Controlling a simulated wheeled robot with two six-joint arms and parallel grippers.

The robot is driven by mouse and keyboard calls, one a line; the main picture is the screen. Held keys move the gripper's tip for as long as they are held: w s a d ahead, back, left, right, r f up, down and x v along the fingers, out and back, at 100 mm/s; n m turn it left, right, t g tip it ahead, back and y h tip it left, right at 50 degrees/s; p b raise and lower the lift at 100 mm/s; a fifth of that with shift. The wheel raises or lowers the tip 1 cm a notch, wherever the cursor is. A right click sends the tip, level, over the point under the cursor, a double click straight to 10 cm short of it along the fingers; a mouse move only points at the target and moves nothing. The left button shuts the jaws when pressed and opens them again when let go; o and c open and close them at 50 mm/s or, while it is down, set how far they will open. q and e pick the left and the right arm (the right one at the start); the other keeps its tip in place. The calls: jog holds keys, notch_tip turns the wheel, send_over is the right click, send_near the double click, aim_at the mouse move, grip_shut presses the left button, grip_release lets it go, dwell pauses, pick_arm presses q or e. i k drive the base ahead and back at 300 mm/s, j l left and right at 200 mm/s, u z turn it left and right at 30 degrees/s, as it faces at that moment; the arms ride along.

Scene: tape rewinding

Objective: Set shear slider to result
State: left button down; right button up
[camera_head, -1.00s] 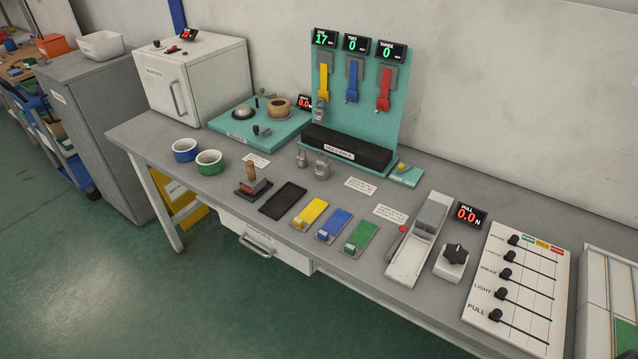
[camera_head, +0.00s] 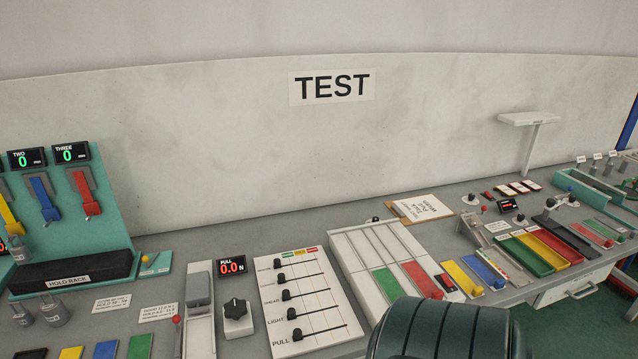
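The white slider panel (camera_head: 318,318) lies on the bench with several labelled rows, each with a black knob on a slot. The shear slider (camera_head: 287,295) is the middle row, and its knob sits at the left end of its slot, beside the label. The other knobs also sit at the left ends. Green, yellow and red marks run along the panel's top edge. A pull display (camera_head: 231,267) left of the panel reads 0.0 N. Neither of my grippers is in view.
A black rotary knob on a white base (camera_head: 236,316) stands left of the panel. A divided white board (camera_head: 350,258) lies to its right. A dark ribbed rounded shape (camera_head: 440,330) hides part of the front; I cannot tell what it is.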

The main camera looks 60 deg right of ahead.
aim_at(286, 294)
jog(key=z, duration=1.8)
